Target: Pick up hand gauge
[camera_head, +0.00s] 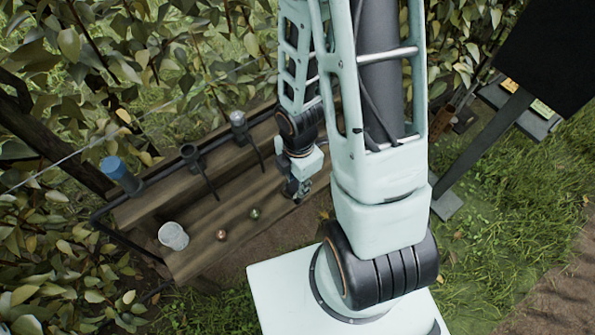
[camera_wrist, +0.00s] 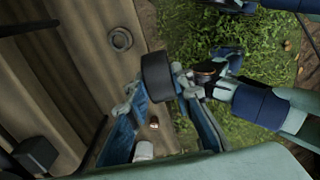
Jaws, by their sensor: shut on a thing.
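My gripper (camera_head: 297,188) is low over the right part of the wooden bench in the head view. In the wrist view, my gripper (camera_wrist: 160,95) is shut on a short black cylindrical thing, which I take to be the hand gauge (camera_wrist: 157,77). It sits between the two fingertips, with the bench to its left and grass to its right. I cannot make out its face or markings. In the head view the held thing is too small and too covered by my gripper to tell.
The wooden bench (camera_head: 195,262) holds a white cup (camera_head: 173,236), a reddish ball-like thing (camera_head: 221,235) and a greenish one (camera_head: 255,213). A blue-topped container (camera_head: 115,168) and two dark-handled tools stand along its back. A small ring (camera_wrist: 121,38) lies on the boards. Leafy branches hang close behind.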

